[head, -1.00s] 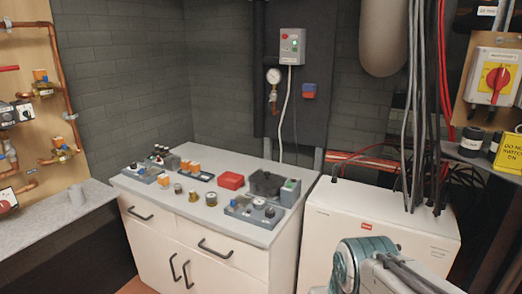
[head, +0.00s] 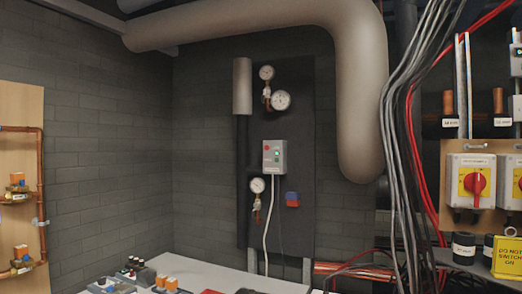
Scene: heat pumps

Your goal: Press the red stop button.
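A small grey control box (head: 281,157) is mounted on the dark wall panel near the middle of the head view. A small red button (head: 267,147) shows near the upper left of its front face. A green light or button (head: 277,155) glows below and to the right of it. The details and any lettering are too small to read. My gripper is not in view.
A pale cable hangs from the box. Pressure gauges (head: 281,100) sit above it and another gauge (head: 257,185) sits lower left. A cabinet worktop (head: 235,279) with small parts stands below. Hanging cables (head: 399,150) and red-yellow rotary switches (head: 473,183) are at right.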

